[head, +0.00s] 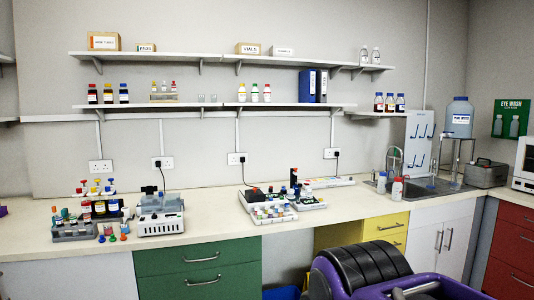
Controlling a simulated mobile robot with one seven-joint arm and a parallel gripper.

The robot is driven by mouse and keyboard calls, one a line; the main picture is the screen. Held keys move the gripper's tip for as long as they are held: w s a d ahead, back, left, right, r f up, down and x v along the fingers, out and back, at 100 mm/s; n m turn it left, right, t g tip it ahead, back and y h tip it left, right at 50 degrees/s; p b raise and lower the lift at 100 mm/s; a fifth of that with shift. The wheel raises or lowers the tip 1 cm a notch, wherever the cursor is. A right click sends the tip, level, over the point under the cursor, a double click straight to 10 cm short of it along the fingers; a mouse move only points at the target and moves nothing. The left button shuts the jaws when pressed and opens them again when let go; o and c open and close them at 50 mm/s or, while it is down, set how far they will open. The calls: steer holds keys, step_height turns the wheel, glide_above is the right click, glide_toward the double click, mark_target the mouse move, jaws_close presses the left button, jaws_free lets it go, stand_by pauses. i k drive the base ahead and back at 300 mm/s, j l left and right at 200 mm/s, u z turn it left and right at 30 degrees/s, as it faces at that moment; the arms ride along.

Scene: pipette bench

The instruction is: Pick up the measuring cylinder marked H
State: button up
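I cannot make out a measuring cylinder marked H in the head view. The small clear glass vessels (207,97) on the lower shelf look like short beakers, and no letter can be read on them. Many items on the bench are too small to read. A dark upright piece (294,179) stands among the equipment at the middle of the bench. My gripper is not in view; a purple and black part of my own body shows at the bottom right.
The pale bench (220,214) runs along the wall. A rack of coloured tubes (74,231) and a white instrument (160,215) stand at the left. A white tube rack (274,214) stands mid-bench. A sink (425,187) and water carboy (460,118) are at the right. Bench between instrument and rack is clear.

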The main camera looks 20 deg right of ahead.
mark_target(433, 165)
steer(key=i+l+z, duration=0.1)
steer(key=l, duration=0.55)
steer(key=i+l+z, duration=0.15)
steer(key=l, duration=0.45)
steer(key=i+l+z, duration=0.1)
steer(key=l, duration=0.5)
steer(key=i+l+z, duration=0.1)
steer(key=i+l, duration=0.2)
steer(key=l, duration=0.3)
steer(key=i+l+z, duration=0.15)
steer(key=l, duration=0.45)
steer(key=i+l+z, duration=0.1)
steer(key=i+l, duration=0.2)
steer(key=l, duration=0.2)
steer(key=i+l+z, duration=0.1)
steer(key=i+l, duration=0.2)
steer(key=l, duration=0.25)
steer(key=i+l+z, duration=0.1)
steer(key=i+l, duration=0.15)
steer(key=l, duration=0.25)
